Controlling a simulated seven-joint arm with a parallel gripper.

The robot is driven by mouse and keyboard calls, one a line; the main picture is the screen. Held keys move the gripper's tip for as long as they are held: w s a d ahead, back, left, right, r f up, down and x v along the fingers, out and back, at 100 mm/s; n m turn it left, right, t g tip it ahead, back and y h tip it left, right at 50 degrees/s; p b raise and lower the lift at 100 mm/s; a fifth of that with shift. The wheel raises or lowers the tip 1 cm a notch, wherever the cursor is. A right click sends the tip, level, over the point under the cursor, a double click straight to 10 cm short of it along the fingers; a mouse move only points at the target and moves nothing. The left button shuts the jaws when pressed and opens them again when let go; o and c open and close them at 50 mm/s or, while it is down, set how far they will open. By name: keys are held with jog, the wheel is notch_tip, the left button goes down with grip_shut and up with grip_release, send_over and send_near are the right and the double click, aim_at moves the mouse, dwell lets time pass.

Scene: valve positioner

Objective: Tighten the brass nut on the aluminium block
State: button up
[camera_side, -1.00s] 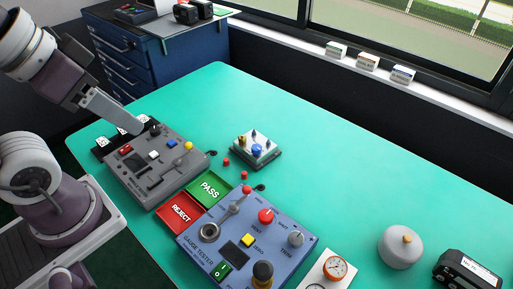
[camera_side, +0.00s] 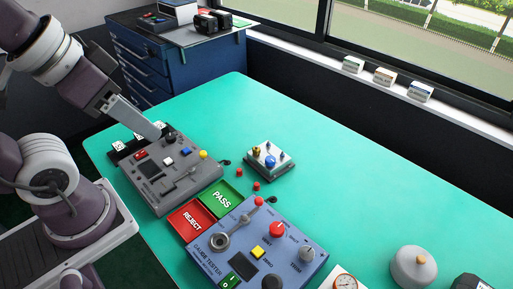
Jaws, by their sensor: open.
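The aluminium block (camera_side: 264,172) is a small silvery square plate on a dark base, standing on the green table right of the grey control panel. It carries several small fittings. A brass-coloured fitting (camera_side: 256,150), which looks like the nut, is at its back left corner. A blue knob (camera_side: 271,161) is near its middle. How tight the nut sits cannot be seen at this size. My gripper (camera_side: 160,135) is at the left, above the back of the grey control panel, well apart from the block. It is open, its fingers barely distinguishable.
The grey control panel (camera_side: 165,188) lies below my gripper. Green PASS (camera_side: 222,199) and red REJECT (camera_side: 193,219) trays and the blue gauge tester (camera_side: 237,228) stand in front of the block. Small red pieces (camera_side: 256,184) lie near the block. The table (camera_side: 350,180) is clear right of it.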

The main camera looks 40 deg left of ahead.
jog(key=w+r+n+g, duration=0.1)
jog(key=w+n, duration=0.3)
jog(key=w, duration=0.5)
jog(key=n+g, duration=0.4)
jog(key=n, duration=0.8)
send_over(256, 148)
notch_tip(256, 148, down, 22)
jog(key=shift+n+g, duration=0.3)
jog(key=shift+n, duration=0.3)
notch_tip(256, 148, down, 9)
jog(key=shift+w+f, duration=0.1)
jog(key=shift+c, duration=0.2)
grip_shut()
